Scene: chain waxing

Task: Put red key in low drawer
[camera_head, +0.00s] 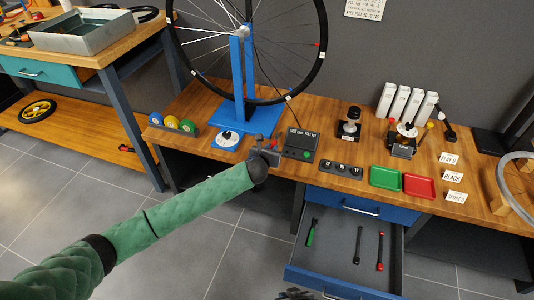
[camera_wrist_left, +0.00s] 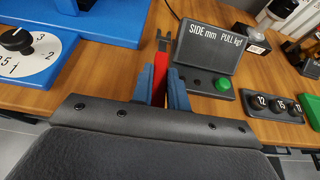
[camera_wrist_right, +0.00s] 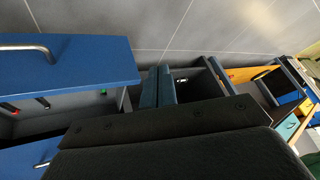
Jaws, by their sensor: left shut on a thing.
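My left gripper (camera_head: 268,152) is shut on the red key (camera_wrist_left: 160,75), above the front of the workbench. In the left wrist view the key stands upright between the blue fingers, with its dark forked tip up. The low drawer (camera_head: 335,286) is pulled open below the bench. Inside it lie a green-handled tool (camera_head: 310,232), a black one (camera_head: 358,245) and a red-and-black one (camera_head: 380,251), spaced apart. My right gripper (camera_wrist_right: 157,86) is low down near the open drawer, its fingers together and empty. The drawer's front (camera_wrist_right: 75,65) shows at left in the right wrist view.
The upper drawer (camera_head: 330,200) is shut above the open one. A wheel on a blue stand (camera_head: 243,85), a gauge box (camera_head: 300,143), black weights (camera_head: 341,169), and green (camera_head: 385,178) and red (camera_head: 419,185) trays occupy the bench. The open drawer has bare floor between its tools.

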